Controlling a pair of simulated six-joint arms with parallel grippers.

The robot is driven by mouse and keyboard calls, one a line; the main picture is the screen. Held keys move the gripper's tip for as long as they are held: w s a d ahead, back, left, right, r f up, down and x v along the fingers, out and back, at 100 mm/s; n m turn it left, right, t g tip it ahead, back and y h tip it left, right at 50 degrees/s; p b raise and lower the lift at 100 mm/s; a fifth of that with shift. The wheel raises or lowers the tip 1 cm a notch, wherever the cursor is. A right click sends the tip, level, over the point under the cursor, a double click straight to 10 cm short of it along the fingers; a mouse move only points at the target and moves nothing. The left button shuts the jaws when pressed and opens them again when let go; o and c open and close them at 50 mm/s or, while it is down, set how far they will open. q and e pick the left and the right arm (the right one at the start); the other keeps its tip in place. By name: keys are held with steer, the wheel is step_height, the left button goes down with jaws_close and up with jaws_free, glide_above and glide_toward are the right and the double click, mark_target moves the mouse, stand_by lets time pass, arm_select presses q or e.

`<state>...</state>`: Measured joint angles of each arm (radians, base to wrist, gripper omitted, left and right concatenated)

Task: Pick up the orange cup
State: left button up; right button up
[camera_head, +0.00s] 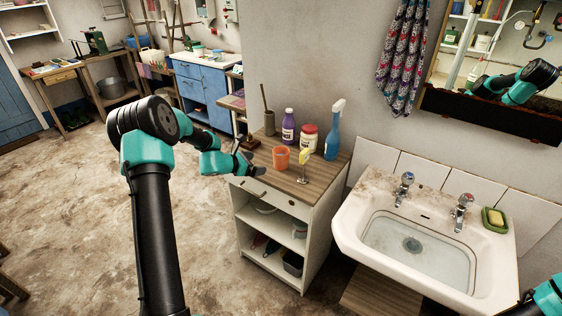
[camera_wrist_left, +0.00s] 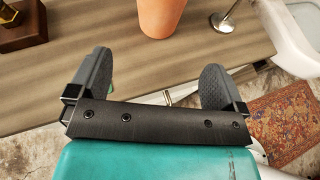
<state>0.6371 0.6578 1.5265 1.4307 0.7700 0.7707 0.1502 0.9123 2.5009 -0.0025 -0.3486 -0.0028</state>
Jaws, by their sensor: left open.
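The orange cup (camera_head: 281,158) stands upright on the wood-topped cabinet (camera_head: 313,184). In the left wrist view the cup (camera_wrist_left: 161,16) shows at the top edge, its upper part cut off, beyond and between the fingers. My left gripper (camera_head: 257,161) is at the cabinet's left front edge, just left of the cup. In the left wrist view the gripper (camera_wrist_left: 157,78) is open, with nothing between its fingers and a gap to the cup. My right gripper is out of view; only a teal part of that arm shows at the lower right.
A yellow-topped item on a metal base (camera_head: 304,160) is right of the cup. A white sink (camera_head: 345,232) lies further right.

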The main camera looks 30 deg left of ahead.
mark_target(275, 161)
arm_select(q)
steer(key=x, duration=0.7)
steer(key=shift+w+f, duration=0.1)
steer(key=shift+w, duration=0.1)
steer(key=shift+x, duration=2.65)
steer(key=c, duration=1.1)
steer(key=shift+r, duration=0.2)
